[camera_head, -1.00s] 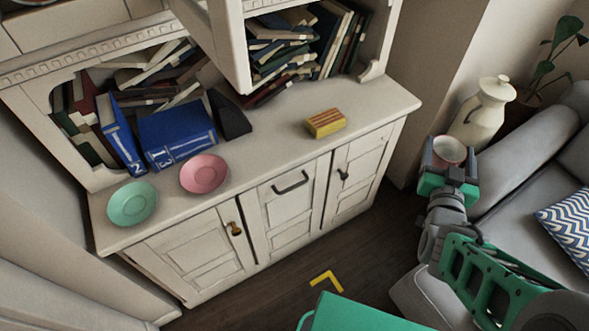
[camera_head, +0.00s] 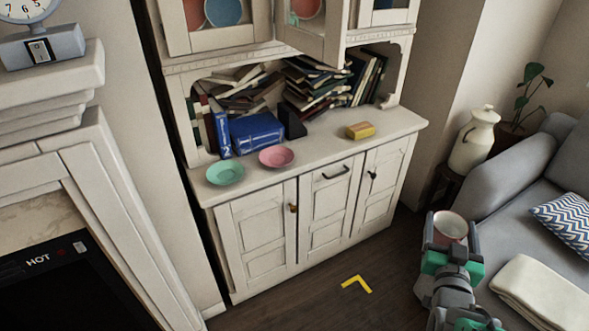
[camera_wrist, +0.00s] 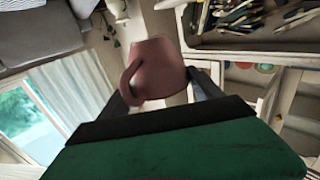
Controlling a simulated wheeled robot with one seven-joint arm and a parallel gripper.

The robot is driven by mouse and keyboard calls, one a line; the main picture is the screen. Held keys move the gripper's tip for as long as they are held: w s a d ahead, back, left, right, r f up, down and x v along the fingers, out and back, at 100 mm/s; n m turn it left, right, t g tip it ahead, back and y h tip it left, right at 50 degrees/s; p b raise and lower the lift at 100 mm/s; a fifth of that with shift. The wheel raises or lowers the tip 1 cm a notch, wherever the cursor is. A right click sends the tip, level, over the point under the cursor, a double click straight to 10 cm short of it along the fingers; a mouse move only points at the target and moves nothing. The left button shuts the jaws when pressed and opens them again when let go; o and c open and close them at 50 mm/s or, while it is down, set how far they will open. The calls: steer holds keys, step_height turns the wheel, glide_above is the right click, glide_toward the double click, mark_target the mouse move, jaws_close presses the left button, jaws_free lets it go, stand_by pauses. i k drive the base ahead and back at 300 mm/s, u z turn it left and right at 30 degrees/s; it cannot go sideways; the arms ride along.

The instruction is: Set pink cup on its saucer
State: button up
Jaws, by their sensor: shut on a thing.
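The pink cup (camera_head: 451,226) is held between the fingers of my gripper (camera_head: 450,240) at the lower right of the head view, in front of the grey sofa and away from the cabinet. In the wrist view the cup (camera_wrist: 157,69) sits between the fingers, with its handle toward the lower left. The pink saucer (camera_head: 276,157) lies empty on the cabinet top, in front of the blue books. A green saucer (camera_head: 225,173) lies to its left, also empty.
An upper cabinet door (camera_head: 312,38) hangs open above. A cream milk can (camera_head: 474,140) stands by the sofa (camera_head: 515,170).

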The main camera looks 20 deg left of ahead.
mark_target(279, 162)
steer(key=u, duration=2.1)
steer(key=i, duration=1.5)
